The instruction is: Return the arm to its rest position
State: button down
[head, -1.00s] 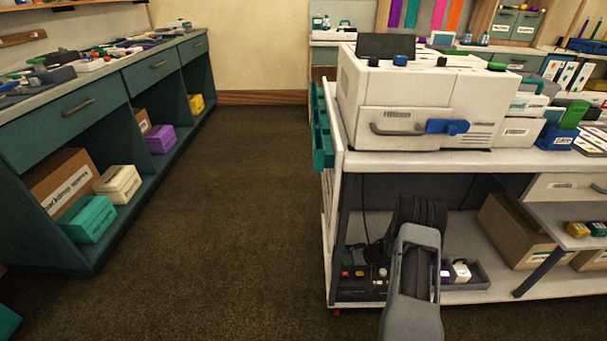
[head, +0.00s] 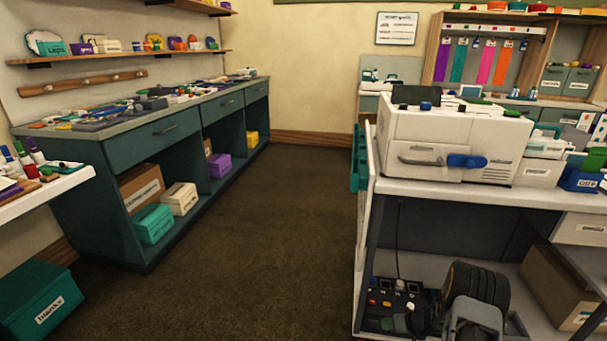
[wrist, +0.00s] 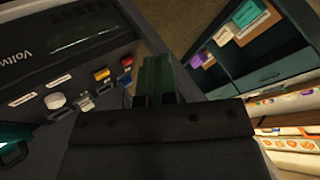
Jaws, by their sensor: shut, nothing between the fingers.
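My arm (head: 474,305) shows at the lower right of the head view, in front of the white cart's lower shelf. Its gripper end is not clear there. In the wrist view my gripper (wrist: 155,75) points away from the camera, its two dark fingers together with nothing between them. A dark device (wrist: 75,65) with a white knob and red and yellow buttons lies left of the fingers. I cannot tell whether the fingers touch it. The same kind of control panel (head: 392,300) shows on the lower shelf in the head view, partly hidden by my arm.
The white cart (head: 363,230) carries a white machine (head: 440,140) with a blue handle. A teal counter (head: 110,210) with open bays runs along the left. A teal box (head: 42,300) sits on the floor at lower left. The brown floor (head: 270,240) between is clear.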

jog(key=w+d+r+t+h+p, duration=0.1)
jog(key=w+r+h+p, duration=0.2)
jog(key=r, duration=0.7)
jog(key=w+d+r+t+h+p, duration=0.15)
jog(key=w+r+p, duration=0.25)
jog(key=r, duration=0.7)
notch_tip(320, 180, up, 19)
jog(key=s+a+m+h+p, duration=0.1)
jog(key=s+h+p, duration=0.1)
jog(key=h+p, duration=0.4)
jog(key=s+a+r+m+p, duration=0.15)
jog(key=s+r+p, duration=0.45)
jog(key=r, duration=0.6)
jog(key=s+a+r+g+y+p, duration=0.1)
jog(key=s+a+r+p, duration=0.3)
jog(key=s, duration=0.3)
jog(key=s+a+r+g+y+p, duration=0.1)
jog(key=s+a+r+g+p, duration=0.1)
jog(key=s+r, duration=0.4)
jog(key=s+a+r+g+y+p, duration=0.1)
jog(key=s+a+r+p, duration=0.3)
jog(key=s+a+p, duration=0.1)
jog(key=s+a+n, duration=0.1)
jog(key=s, duration=0.1)
jog(key=shift+s+a+r+p, duration=0.2)
jog(key=shift+s+r+p, duration=0.1)
jog(key=shift+s+r, duration=0.1)
jog(key=shift+g, duration=0.25)
